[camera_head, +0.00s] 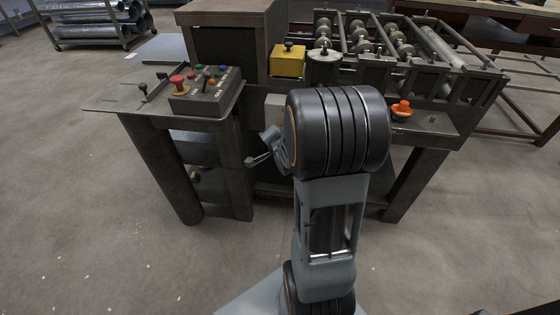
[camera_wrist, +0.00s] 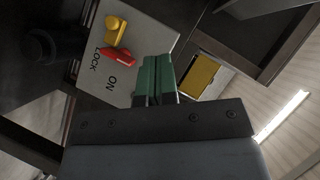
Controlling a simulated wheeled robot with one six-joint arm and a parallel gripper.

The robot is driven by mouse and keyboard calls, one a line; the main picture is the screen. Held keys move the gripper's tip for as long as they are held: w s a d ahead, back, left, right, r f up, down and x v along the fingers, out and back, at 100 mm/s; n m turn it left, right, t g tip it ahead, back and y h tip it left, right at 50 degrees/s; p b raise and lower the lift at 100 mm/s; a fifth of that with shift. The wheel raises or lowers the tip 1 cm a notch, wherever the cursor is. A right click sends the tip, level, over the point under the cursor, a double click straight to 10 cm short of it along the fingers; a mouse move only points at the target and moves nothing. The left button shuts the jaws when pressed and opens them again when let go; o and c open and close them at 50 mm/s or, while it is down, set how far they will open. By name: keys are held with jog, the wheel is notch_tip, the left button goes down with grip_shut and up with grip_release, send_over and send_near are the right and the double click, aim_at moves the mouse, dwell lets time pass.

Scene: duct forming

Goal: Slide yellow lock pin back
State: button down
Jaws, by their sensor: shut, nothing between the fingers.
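In the wrist view a pale switch plate (camera_wrist: 143,25) carries the words LOCK and ON. A yellow lock pin (camera_wrist: 116,28) sits on it, beside a red lever (camera_wrist: 118,56). My gripper (camera_wrist: 156,62) has green fingers that are shut and empty. The fingertips are to the right of the lever and pin in the picture, appearing over the plate's edge; whether they touch the plate I cannot tell. In the head view my gripper (camera_head: 252,161) is small, at the left of my arm, below the bench top. The pin and lever cannot be made out there.
A yellow part (camera_wrist: 200,77) sits in a recess right of the fingers. On the bench are a control box (camera_head: 208,96) with a red button, a yellow block (camera_head: 288,61), rollers (camera_head: 360,40) and an orange knob (camera_head: 402,108). Floor in front is clear.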

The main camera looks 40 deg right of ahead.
jog(key=s+d+f+m+t+b, duration=0.2)
jog(key=f+m+b, duration=0.1)
jog(key=f, duration=0.2)
jog(key=s+d+f+m+t+h+b, duration=0.1)
jog(key=s+d+f+m+t+b, duration=0.1)
jog(key=f, duration=0.4)
jog(key=s+d+f+m+t+h+b, duration=0.1)
jog(key=d+f+m+t+b, duration=0.1)
jog(key=f+m+b, duration=0.3)
jog(key=shift+s+d+f+t+b, duration=0.3)
jog(key=shift+s+d+f+t, duration=0.1)
jog(key=shift+d+f, duration=0.3)
jog(key=shift+w, duration=0.1)
jog(key=w+r+b, duration=0.1)
jog(key=w+r, duration=0.4)
jog(key=w, duration=0.7)
jog(key=shift+d, duration=0.3)
